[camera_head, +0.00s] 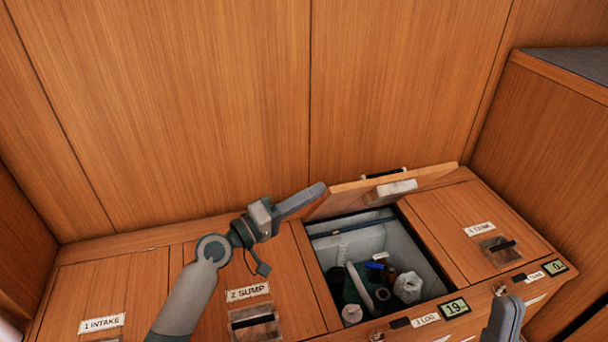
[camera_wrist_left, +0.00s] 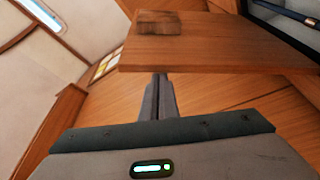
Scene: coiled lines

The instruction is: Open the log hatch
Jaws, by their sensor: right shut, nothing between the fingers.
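The log hatch lid (camera_head: 350,196) is raised and tilted up at the back of its opening, with a pale block (camera_head: 397,187) on the face towards me and a dark handle at its top edge. In the left wrist view the wooden board (camera_wrist_left: 215,50) spans the upper part. The open bin (camera_head: 413,262) below the lid shows its inside. My left gripper (camera_head: 318,190) is at the lid's left end, its fingers together; they pass partly behind the board in the wrist view. Whether they touch it is unclear. My right gripper (camera_head: 505,318) is shut and empty at the lower right, partly cut off.
The bin holds a white hose (camera_head: 361,288), a pale fitting (camera_head: 407,287) and several other items. The sump hatch (camera_head: 248,292) on the left and tank hatch (camera_head: 480,228) on the right are closed. A wooden wall (camera_head: 200,110) rises close behind.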

